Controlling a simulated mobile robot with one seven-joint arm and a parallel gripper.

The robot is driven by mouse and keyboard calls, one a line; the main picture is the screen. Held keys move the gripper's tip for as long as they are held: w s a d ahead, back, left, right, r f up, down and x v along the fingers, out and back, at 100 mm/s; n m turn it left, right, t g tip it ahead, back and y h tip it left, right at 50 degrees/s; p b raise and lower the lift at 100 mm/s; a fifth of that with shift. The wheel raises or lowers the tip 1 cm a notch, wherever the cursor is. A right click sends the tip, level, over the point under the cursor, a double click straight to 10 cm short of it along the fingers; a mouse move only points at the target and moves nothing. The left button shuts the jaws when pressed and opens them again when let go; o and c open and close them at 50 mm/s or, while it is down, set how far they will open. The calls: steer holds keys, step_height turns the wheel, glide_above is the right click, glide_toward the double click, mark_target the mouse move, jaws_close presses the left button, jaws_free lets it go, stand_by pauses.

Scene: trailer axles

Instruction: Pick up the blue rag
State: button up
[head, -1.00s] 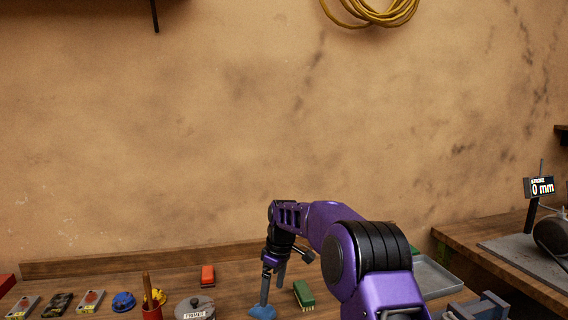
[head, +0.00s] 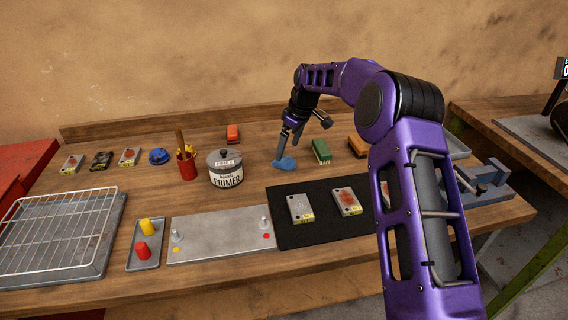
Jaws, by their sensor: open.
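The blue rag (head: 287,164) is a small crumpled heap on the wooden workbench, behind the black mat. My gripper (head: 287,153) points down at it with its fingers apart. One finger reaches down to the left part of the rag. I cannot tell whether it touches the rag or is just above or behind it. Nothing shows held between the fingers.
A green brush (head: 321,151) stands just right of the rag, with an orange-brown block (head: 357,146) beyond. The primer can (head: 226,169) and a red cup (head: 187,166) stand to the left. The black mat (head: 290,237) carries grey pads in front.

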mark_target(284, 157)
steer(key=shift+x, duration=2.75)
steer(key=shift+c, duration=0.3)
steer(key=c, duration=1.4)
step_height(284, 157, up, 10)
steer(key=shift+r+p, duration=0.1)
steer(key=shift+p, duration=0.2)
